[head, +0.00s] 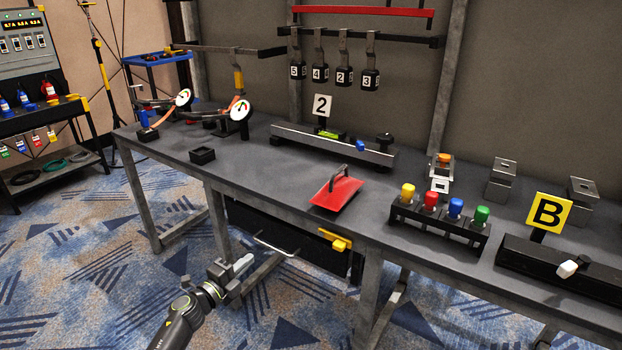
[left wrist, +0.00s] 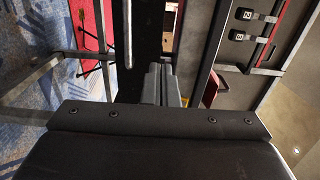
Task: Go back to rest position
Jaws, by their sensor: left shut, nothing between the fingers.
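My left gripper (head: 243,264) is in the lower left of the head view, in front of the workbench (head: 262,167) and below its top. Its fingers are shut with nothing between them. In the left wrist view the gripper (left wrist: 161,70) points ahead with its two fingers together. A drawer with a pale bar handle (head: 276,246) is under the bench top, just beyond the gripper. The gripper appears apart from it. My right gripper does not show in either view.
A red plate with a handle (head: 337,194) lies at the bench's front edge, above a yellow latch-like part (head: 336,240). A rack of coloured knobs (head: 438,225) and a yellow B sign (head: 549,212) stand to the right. Patterned carpet (head: 90,270) is open at left.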

